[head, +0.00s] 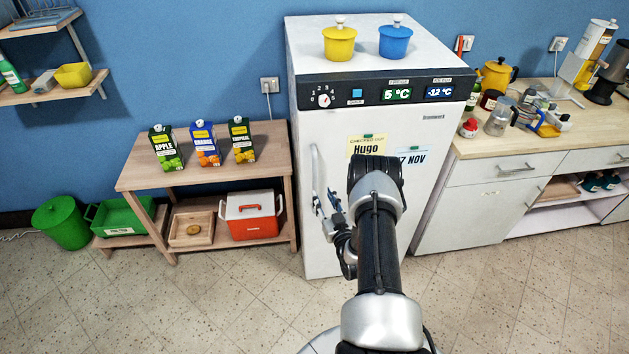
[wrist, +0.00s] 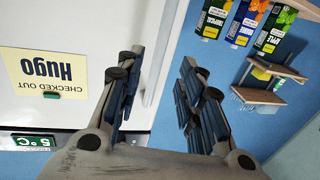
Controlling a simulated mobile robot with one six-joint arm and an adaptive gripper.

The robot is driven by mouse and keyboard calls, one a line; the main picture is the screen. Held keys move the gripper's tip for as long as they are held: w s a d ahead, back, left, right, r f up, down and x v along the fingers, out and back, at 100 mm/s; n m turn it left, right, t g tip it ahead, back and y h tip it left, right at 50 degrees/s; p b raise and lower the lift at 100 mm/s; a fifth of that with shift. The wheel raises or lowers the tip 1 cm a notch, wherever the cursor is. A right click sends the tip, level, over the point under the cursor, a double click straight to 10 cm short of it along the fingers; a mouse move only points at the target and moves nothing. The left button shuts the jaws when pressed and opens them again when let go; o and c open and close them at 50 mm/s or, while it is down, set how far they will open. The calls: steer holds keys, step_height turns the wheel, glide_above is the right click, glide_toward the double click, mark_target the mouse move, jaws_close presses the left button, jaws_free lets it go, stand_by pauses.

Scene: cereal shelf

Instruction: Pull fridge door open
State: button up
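The white fridge (head: 365,240) stands against the blue wall, its door closed as far as I can see. A slim upright handle (head: 316,165) runs along the door's left edge. My gripper (head: 331,203) is in front of that edge, at the handle's lower part. In the wrist view, turned upside down, the two fingers of my gripper (wrist: 160,60) are spread apart, one over the white door face (wrist: 85,100) and the other against the blue wall. The door's edge lies between them. I cannot tell whether the handle touches either finger.
A wooden table (head: 215,145) with juice cartons (head: 205,145) stands left of the fridge, a red and white cooler (head: 252,215) below. A counter (head: 500,165) adjoins its right side. Yellow (head: 339,42) and blue (head: 396,42) pots stand on top. The front floor is open.

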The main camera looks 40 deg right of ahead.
mark_target(316, 181)
steer(key=b+x, duration=0.1)
steer(key=x, duration=0.8)
steer(key=shift+w+d, duration=0.15)
steer(key=shift+w, duration=0.2)
steer(key=shift+c, duration=0.2)
jaws_close()
